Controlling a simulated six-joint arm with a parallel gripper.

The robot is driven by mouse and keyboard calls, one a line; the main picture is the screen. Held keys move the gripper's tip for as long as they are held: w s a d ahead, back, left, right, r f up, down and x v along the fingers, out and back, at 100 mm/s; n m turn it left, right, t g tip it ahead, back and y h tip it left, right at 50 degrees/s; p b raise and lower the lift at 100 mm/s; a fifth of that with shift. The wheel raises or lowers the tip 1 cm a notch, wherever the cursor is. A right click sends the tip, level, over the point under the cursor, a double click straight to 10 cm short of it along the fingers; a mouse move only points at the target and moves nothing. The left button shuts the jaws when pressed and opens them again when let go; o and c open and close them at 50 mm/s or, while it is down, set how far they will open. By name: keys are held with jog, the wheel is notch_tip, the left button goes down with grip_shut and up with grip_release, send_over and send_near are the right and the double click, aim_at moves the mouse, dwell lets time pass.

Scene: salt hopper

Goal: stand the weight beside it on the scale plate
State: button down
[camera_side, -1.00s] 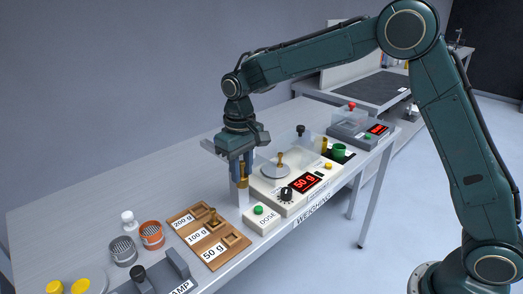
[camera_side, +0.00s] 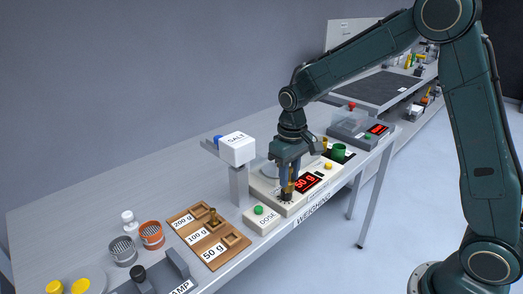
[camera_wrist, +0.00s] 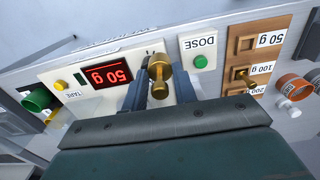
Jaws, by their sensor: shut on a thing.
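My gripper (camera_side: 290,187) is shut on a brass weight (camera_wrist: 160,72). In the side view it hangs over the scale's front, in front of the knob and left of the display. The scale (camera_side: 262,185) is a pale box with a red display (camera_side: 306,183) reading 50 g. Its round grey plate (camera_side: 269,171) shows only in part behind my gripper. Whatever stands on the plate is hidden now. In the wrist view the held weight is between the fingers, beside the display (camera_wrist: 107,74).
A white salt hopper (camera_side: 237,149) stands on a post left of the scale, near the arm. A DOSE box with green button (camera_side: 258,210) is in front. The wooden weight holder (camera_side: 184,215) still holds a brass weight (camera_side: 213,215). A green cup (camera_side: 338,150) stands at right.

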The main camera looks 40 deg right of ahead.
jog(key=shift+w+d+r+n, duration=0.3)
jog(key=shift+w+d+n, duration=0.15)
jog(key=shift+w, duration=0.1)
jog(key=w+d+r+n, duration=0.7)
jog(key=w+d+n, duration=0.1)
jog(key=d+n, duration=0.2)
jog(key=w+a+f+n, duration=0.1)
jog(key=w+a+f, duration=0.3)
jog(key=w, duration=0.3)
jog(key=w+a+f+n, duration=0.1)
jog(key=w+a+f, duration=0.3)
jog(key=w+a, duration=0.2)
jog(key=shift+w+f+n, duration=0.35)
jog(key=shift+w, duration=0.9)
jog(key=shift+f, duration=0.15)
jog(key=shift+f, duration=2.1)
jog(key=shift+f, duration=0.15)
